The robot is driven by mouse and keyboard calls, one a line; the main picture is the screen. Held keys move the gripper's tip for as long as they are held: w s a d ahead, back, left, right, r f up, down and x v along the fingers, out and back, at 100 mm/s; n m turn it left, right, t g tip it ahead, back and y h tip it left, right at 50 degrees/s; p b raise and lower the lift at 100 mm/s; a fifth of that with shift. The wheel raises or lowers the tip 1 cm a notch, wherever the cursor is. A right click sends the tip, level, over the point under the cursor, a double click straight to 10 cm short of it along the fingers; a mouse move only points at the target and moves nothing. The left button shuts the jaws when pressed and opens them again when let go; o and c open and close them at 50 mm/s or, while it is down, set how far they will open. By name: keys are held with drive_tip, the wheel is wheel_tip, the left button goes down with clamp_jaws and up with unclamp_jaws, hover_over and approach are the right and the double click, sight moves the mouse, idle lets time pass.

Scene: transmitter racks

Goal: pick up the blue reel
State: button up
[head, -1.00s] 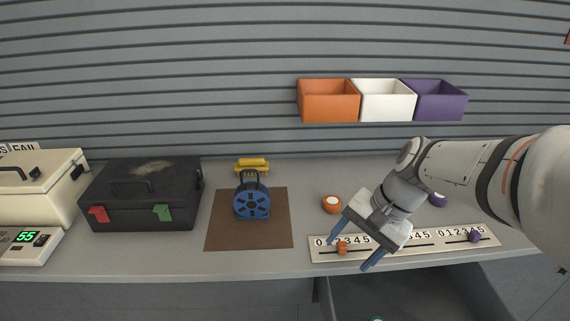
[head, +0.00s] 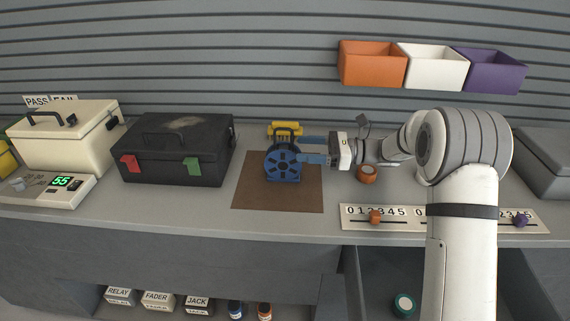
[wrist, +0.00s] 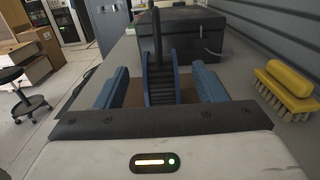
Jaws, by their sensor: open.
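The blue reel (head: 283,165) stands upright on a brown mat (head: 250,196), with a dark handle on top. In the wrist view the reel (wrist: 161,82) is seen edge-on between my two blue fingers, with a gap on each side. My gripper (head: 308,150) comes in from the right at the reel's height and is open. One finger overlaps the reel's right front edge in the head view; the other lies behind it. The wrist view shows my gripper (wrist: 160,86) level and empty around the reel.
A yellow brush (head: 285,130) lies just behind the reel, right in the wrist view. A black case (head: 175,150) stands left. An orange roll (head: 367,174) sits near my wrist, behind the slider strip (head: 400,215). An open drawer (head: 375,270) is below.

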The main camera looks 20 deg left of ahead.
sight(294, 149)
drive_tip(key=x, duration=0.6)
drive_tip(key=shift+s+a+f, duration=0.1)
drive_tip(key=shift+a+f, duration=0.1)
drive_tip(key=c, duration=1.3)
wheel_tip(294, 149, up, 10)
drive_tip(key=shift+r+p, duration=0.1)
drive_tip(key=shift+p, duration=0.3)
drive_tip(key=shift+c, duration=0.2)
